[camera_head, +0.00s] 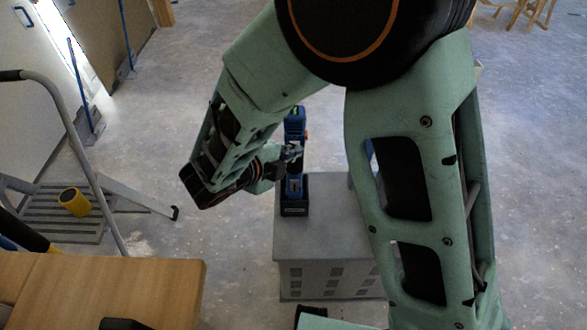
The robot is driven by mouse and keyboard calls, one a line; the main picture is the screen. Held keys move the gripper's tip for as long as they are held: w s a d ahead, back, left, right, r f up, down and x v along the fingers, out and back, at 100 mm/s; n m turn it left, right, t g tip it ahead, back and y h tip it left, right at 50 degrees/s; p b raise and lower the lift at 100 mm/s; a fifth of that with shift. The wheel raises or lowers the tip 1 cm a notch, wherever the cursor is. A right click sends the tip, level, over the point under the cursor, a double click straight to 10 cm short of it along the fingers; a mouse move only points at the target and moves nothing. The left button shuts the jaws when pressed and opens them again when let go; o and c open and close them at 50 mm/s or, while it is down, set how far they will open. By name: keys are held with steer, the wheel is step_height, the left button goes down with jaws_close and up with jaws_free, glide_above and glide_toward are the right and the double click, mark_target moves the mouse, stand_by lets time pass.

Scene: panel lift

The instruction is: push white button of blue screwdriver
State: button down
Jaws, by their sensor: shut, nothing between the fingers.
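The blue screwdriver (295,128) stands upright on its black base on top of a grey cabinet (318,238). A small green patch shows at its top and an orange patch on its right side. I cannot make out the white button. My gripper (294,152) comes in from the left and is shut with nothing held. Its tips are at the screwdriver's middle, in front of it in the picture. I cannot tell whether they touch it. The gripper hides part of the tool's handle.
My green arm covers much of the right and top. A wooden table (110,290) is at the lower left. A grey metal rail (85,150) and a yellow cup-like object (74,202) are at the left.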

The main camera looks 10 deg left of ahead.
steer(key=shift+w, duration=0.1)
stand_by(0.3)
steer(key=shift+s+d+p, duration=0.15)
steer(key=shift+s+p, duration=0.2)
steer(key=shift+s, duration=0.2)
steer(key=shift+s, duration=0.1)
steer(key=s, duration=0.2)
steer(key=s+d+p, duration=0.1)
steer(key=s, duration=0.2)
steer(key=shift+s+d, duration=0.2)
steer(key=shift+s, duration=0.15)
stand_by(0.4)
